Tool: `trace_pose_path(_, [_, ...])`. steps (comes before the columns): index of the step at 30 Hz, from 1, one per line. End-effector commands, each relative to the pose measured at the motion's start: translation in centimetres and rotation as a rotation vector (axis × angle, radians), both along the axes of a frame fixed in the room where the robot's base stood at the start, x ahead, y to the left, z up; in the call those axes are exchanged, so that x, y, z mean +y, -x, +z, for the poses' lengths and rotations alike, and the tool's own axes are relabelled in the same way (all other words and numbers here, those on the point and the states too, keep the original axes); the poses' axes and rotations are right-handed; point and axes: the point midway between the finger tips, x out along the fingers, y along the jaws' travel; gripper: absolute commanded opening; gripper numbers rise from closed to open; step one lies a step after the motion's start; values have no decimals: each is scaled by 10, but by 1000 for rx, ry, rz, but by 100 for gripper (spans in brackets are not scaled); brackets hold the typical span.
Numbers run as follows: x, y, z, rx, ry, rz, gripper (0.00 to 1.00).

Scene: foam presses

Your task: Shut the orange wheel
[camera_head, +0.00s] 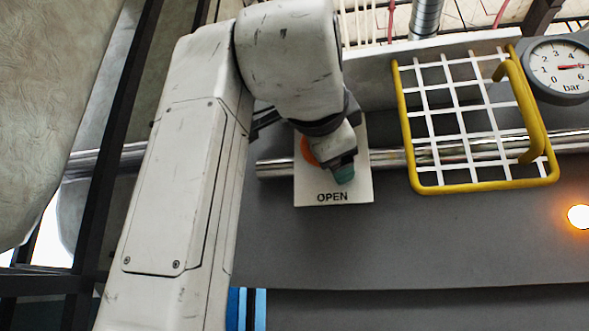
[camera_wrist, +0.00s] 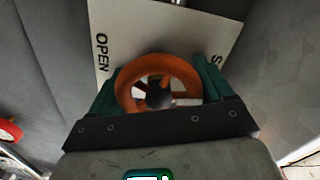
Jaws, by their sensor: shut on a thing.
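The orange wheel (camera_wrist: 156,68) is a round, spoked handwheel in front of a white plate (camera_wrist: 174,30) in the wrist view. The plate has OPEN on the left and a lettering starting with S, partly cut off, on the right. My gripper (camera_wrist: 160,88) has its green fingers on either side of the wheel's rim, shut on it. In the head view only a part of the orange wheel (camera_head: 307,151) shows; my wrist and gripper (camera_head: 343,172) hide the rest. The word OPEN is readable at the plate's lower edge there.
A yellow-framed white guard grid (camera_head: 475,173) stands right of the plate in the head view. A pressure gauge (camera_head: 560,68) is at the upper right, and a lit orange lamp (camera_head: 579,216) is below it. A horizontal metal pipe (camera_head: 385,160) runs past the plate.

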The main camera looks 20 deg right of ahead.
Motion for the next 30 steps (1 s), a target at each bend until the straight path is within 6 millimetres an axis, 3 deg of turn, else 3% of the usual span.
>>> trace_pose_path(12, [0,0,-2,-102,-142,1,49])
trace_pose_path(28, [0,1,-3,-113,-161,-1,50])
trace_pose_path(29, [0,1,-3,-113,-161,-1,83])
trace_pose_path(30, [0,1,-3,-113,-161,-1,87])
